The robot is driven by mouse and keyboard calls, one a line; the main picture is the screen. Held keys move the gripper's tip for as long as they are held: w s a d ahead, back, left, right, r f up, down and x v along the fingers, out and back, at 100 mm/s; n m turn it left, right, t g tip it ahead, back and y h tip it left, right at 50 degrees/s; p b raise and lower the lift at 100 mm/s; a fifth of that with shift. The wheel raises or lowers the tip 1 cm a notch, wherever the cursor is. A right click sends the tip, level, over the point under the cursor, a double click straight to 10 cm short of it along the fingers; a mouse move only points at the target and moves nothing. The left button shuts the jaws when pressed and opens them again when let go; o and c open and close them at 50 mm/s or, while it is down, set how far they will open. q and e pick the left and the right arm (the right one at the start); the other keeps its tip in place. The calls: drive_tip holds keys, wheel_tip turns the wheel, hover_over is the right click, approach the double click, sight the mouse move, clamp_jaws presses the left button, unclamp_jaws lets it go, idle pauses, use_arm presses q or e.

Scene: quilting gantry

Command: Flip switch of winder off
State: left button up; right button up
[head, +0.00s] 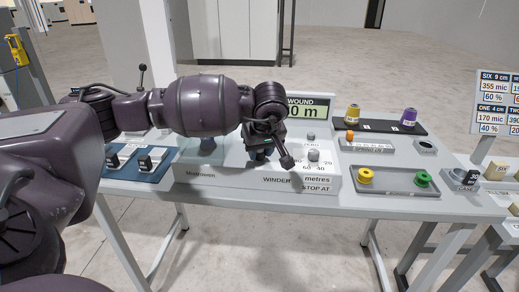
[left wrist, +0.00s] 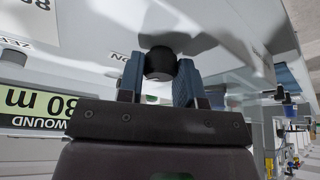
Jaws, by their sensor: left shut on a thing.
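The winder (head: 225,172) is a white panel on the table in the head view, with a "WINDER" label on its front. My left gripper (head: 259,153) reaches over it from the left, pointing down. In the left wrist view, its two blue-grey fingers are shut on a dark, round-ended switch knob (left wrist: 160,64), one finger on each side. An "ON" label shows upside down beside it. My gripper hides the switch in the head view, and I cannot tell which way it is set. My right gripper is not in view.
Grey dials (head: 313,155) and a "WOUND" display (head: 308,108) are close to the right of my gripper. A grey tray (head: 397,187) with yellow and green spools lies further right. Yellow and purple cones (head: 409,117) stand behind. A blue mat (head: 130,165) with clamps lies left.

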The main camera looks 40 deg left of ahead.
use_arm(q)
drive_tip(key=shift+n+g+y, duration=0.3)
drive_tip(key=shift+n, duration=0.6)
drive_tip(key=shift+w+r+n+g, duration=0.1)
drive_tip(key=shift+n+g, duration=0.2)
drive_tip(key=shift+n, duration=0.7)
drive_tip(key=n+g+p, duration=0.1)
drive_tip(key=n, duration=0.2)
drive_tip(key=shift+w+n+g+p, duration=0.1)
drive_tip(key=shift+n+g+p, duration=0.4)
drive_tip(key=shift+n, duration=0.8)
drive_tip(key=shift+n+g, duration=0.3)
drive_tip(key=o, duration=0.9)
drive_tip(key=shift+o, duration=0.2)
